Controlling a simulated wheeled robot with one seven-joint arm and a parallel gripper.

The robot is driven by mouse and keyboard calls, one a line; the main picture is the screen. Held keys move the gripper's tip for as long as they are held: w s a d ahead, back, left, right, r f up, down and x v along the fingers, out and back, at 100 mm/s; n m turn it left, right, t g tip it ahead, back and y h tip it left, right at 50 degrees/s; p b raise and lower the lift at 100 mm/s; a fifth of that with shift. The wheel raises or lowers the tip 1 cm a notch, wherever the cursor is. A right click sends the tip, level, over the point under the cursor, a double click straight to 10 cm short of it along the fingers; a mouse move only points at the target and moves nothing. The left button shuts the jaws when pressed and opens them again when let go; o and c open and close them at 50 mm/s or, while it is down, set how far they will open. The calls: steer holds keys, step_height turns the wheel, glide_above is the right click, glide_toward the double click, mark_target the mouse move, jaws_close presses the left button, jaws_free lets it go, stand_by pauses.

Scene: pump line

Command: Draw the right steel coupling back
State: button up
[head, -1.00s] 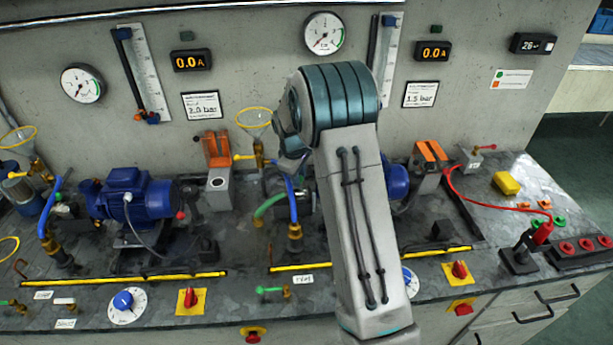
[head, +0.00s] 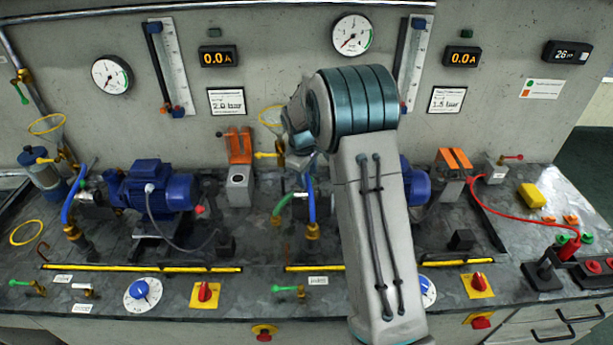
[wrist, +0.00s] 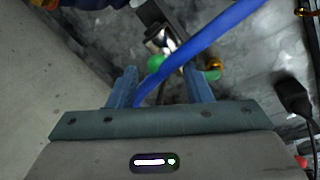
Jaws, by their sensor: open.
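The right pump's blue motor (head: 415,187) is largely hidden behind my arm. In the wrist view, a shiny steel piece (wrist: 160,40) lies beyond my fingers, partly covered by the blue hose (wrist: 205,38). My gripper (wrist: 162,84) is open. The hose crosses the space between its fingers in the picture; I cannot tell whether they touch.
The left pump (head: 150,190) stands on the left with its own hose. An orange-topped block (head: 240,150) and a funnel (head: 273,116) are behind. Yellow strips, knobs and labels line the front edge. A red cable (head: 500,212) runs at the right.

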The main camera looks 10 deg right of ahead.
step_height(320, 180, up, 13)
steer(key=s+a+b, duration=0.1)
steer(key=a, duration=0.1)
steer(key=shift+s+f, duration=0.2)
steer(key=shift+s, duration=0.2)
